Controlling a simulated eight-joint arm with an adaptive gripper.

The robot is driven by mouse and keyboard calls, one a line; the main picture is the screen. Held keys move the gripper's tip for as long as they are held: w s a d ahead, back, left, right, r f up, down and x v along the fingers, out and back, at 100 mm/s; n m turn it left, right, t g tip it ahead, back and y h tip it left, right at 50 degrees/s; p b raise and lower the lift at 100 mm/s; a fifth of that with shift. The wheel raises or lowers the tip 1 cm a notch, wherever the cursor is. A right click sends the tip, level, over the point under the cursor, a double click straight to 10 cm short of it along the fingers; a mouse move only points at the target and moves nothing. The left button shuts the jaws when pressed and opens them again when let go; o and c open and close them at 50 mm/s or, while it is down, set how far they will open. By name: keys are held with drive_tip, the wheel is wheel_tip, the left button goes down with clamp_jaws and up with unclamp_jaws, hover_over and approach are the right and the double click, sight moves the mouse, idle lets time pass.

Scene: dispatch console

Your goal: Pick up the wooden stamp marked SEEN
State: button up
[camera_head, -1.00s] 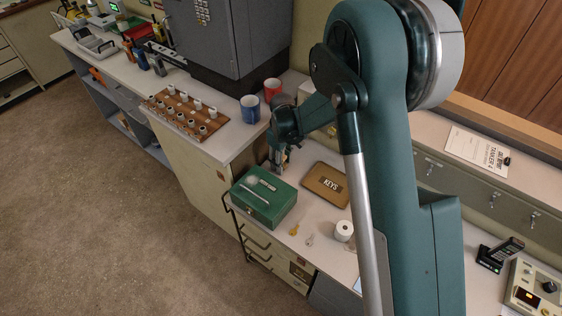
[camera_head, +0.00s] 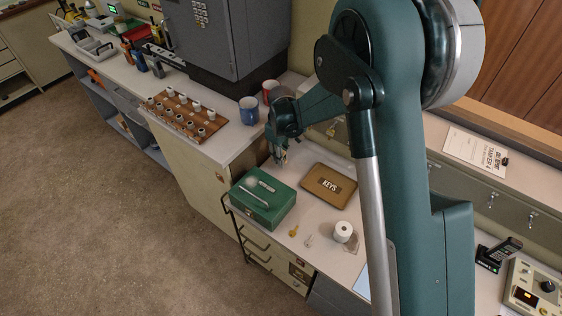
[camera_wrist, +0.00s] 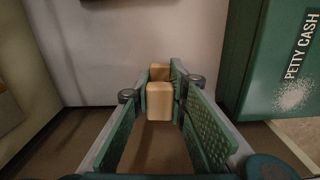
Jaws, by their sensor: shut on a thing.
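My gripper (camera_head: 281,158) is above the desk, behind the green cash box and left of the keys tray. In the wrist view, the textured finger pads of my gripper (camera_wrist: 160,92) are closed on a pale wooden block, the stamp (camera_wrist: 160,103). One part of it stands nearer and a second part shows behind. No SEEN marking can be read from here. In the head view the stamp is too small to make out clearly between the fingers.
The green cash box (camera_head: 264,211), lettered PETTY CASH in the wrist view (camera_wrist: 283,60), stands close by. A blue mug (camera_head: 249,111) stands on the higher counter.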

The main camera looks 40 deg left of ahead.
wheel_tip(320, 180, up, 6)
drive_tip(key=shift+r, duration=0.25)
